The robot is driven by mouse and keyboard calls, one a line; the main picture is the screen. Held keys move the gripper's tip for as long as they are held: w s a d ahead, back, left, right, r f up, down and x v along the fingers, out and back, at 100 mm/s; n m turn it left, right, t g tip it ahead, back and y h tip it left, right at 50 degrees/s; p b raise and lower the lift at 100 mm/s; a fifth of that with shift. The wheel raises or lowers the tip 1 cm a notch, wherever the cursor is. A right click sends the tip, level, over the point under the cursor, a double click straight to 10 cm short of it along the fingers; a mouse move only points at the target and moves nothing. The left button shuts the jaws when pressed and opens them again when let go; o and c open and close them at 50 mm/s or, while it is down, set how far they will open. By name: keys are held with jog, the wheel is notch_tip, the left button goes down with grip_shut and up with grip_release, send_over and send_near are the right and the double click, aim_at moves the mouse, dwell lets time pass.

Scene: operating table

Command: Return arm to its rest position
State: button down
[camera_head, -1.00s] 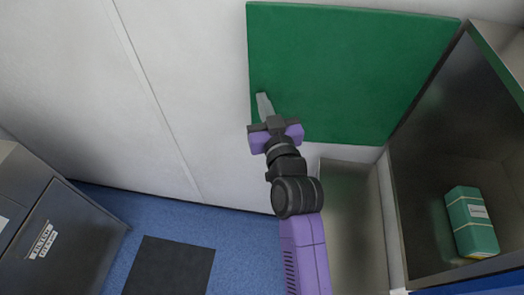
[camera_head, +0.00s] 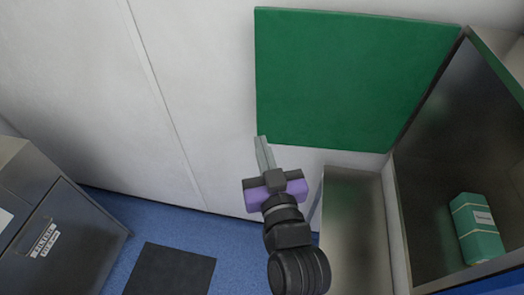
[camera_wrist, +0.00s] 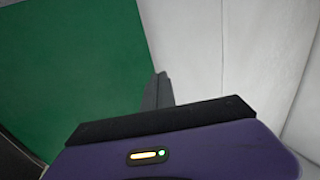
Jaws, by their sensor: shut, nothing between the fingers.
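My gripper (camera_head: 264,152) is in the middle of the head view, at the end of my purple and black arm. Its fingers are together and hold nothing. They point up the picture, with the tips near the lower left corner of a green panel (camera_head: 350,80) and in front of a white surface (camera_head: 210,80). In the wrist view the closed fingers (camera_wrist: 158,88) stand between the green panel on the left and the white surface on the right.
An open metal cabinet (camera_head: 430,240) holding a green box (camera_head: 477,228) is at the right. A metal tray-like surface (camera_head: 352,230) lies beside my arm. A grey cabinet (camera_head: 60,235) stands at the lower left, and a dark mat (camera_head: 170,270) lies on the blue floor (camera_head: 120,200).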

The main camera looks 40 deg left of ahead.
jog(key=shift+s+d, duration=0.2)
jog(key=shift+s, duration=0.1)
jog(key=s+d+f+m+t+h, duration=0.1)
jog(key=s+d+m+t+h, duration=0.15)
jog(key=d, duration=0.65)
jog(key=s+d+f+m+t+h, duration=0.1)
jog(key=d+m+t+h, duration=0.15)
jog(key=d, duration=0.75)
jog(key=s+d+f+m+t+h, duration=0.1)
jog(key=s+d+m+t+h, duration=0.15)
jog(key=d, duration=0.65)
jog(key=s+d+f+m+g+h, duration=0.1)
jog(key=s+d+f+h, duration=0.1)
jog(key=s+d, duration=0.7)
jog(key=s+d+f+m+g+h, duration=0.2)
jog(key=s+d+h, duration=0.3)
jog(key=s+d, duration=0.3)
jog(key=shift+s+d+f, duration=0.25)
jog(key=shift+s+d, duration=0.15)
jog(key=shift+s, duration=0.05)
